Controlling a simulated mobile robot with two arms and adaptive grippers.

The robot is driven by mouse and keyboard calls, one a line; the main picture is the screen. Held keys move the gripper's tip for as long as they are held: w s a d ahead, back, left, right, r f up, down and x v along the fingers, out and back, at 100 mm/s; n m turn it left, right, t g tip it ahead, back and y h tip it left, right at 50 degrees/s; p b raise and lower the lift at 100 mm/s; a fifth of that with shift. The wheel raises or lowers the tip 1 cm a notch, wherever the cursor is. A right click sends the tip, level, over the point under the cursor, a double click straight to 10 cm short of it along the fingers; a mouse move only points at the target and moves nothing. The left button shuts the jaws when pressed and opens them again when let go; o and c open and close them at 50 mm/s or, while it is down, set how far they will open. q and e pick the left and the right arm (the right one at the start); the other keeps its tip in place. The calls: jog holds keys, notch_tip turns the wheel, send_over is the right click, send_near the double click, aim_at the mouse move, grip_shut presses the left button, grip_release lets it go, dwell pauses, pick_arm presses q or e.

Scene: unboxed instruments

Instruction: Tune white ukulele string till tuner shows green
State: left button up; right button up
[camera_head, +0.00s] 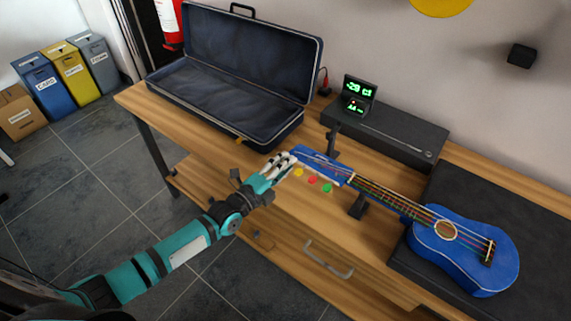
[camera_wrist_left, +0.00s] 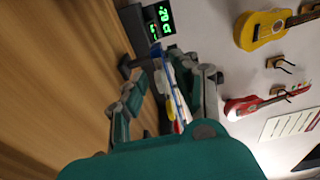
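The blue ukulele (camera_head: 455,262) lies along the table, its neck resting on a black stand and its headstock (camera_head: 318,162) pointing left. Yellow, red and green tuning pegs show along the headstock's near edge. My left gripper (camera_head: 279,165) is at the headstock's tip, where its pale fingers cover any white peg. In the left wrist view its fingers (camera_wrist_left: 165,85) lie on both sides of the headstock; whether they grip a peg is unclear. The tuner (camera_head: 359,89) shows green digits, apparently a minus value in the twenties with "ct". My right gripper is out of view.
An open dark instrument case (camera_head: 235,85) stands left of the tuner. The ukulele's body rests on a dark mat (camera_head: 530,210). Bare wood lies in front of the headstock.

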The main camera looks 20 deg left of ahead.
pick_arm(q)
jog(key=shift+w, duration=0.15)
grip_shut()
jog(key=shift+n, duration=0.4)
jog(key=n, duration=0.3)
jog(key=shift+n, duration=0.4)
jog(key=n, duration=0.4)
jog(key=shift+n+t+b, duration=0.3)
jog(key=shift+n+t, duration=0.1)
jog(key=n, duration=0.5)
jog(key=shift+n+y, duration=0.3)
jog(key=shift+n, duration=2.5)
